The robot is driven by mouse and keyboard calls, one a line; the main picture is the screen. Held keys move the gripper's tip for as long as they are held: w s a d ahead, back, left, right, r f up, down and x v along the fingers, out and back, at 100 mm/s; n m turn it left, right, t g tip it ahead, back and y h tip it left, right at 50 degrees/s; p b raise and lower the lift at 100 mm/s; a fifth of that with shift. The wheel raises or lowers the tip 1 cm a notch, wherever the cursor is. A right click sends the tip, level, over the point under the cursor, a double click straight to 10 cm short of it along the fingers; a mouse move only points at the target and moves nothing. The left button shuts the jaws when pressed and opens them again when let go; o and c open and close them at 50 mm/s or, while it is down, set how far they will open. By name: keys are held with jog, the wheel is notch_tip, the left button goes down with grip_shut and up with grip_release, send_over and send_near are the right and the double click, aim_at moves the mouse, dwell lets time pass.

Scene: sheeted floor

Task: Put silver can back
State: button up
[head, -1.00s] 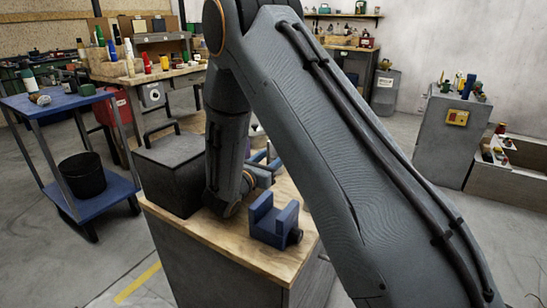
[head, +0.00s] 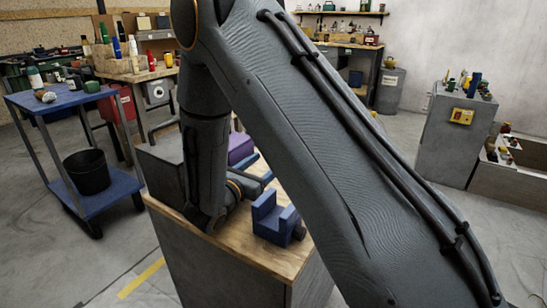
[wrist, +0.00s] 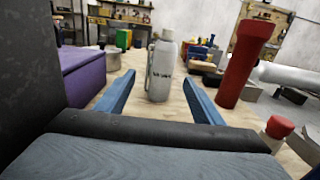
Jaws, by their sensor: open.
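In the wrist view, a silver can (wrist: 162,68) with a narrower top and dark lettering stands upright on the wooden top. It is between and a little beyond the two blue fingers of my gripper (wrist: 160,102), which are spread wide. The fingers appear empty, with a gap on both sides of the can. In the head view, my gripper (head: 262,175) is low over the wooden-topped cabinet (head: 262,258), partly hidden by my arm. The silver can is hidden there.
A purple box (wrist: 86,79) lies left of my gripper. A red cylinder (wrist: 245,55) and a red-capped item (wrist: 279,128) stand to the right. A blue cart (head: 70,98) stands left, with free floor between.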

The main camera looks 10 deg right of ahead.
jog(key=v, duration=0.5)
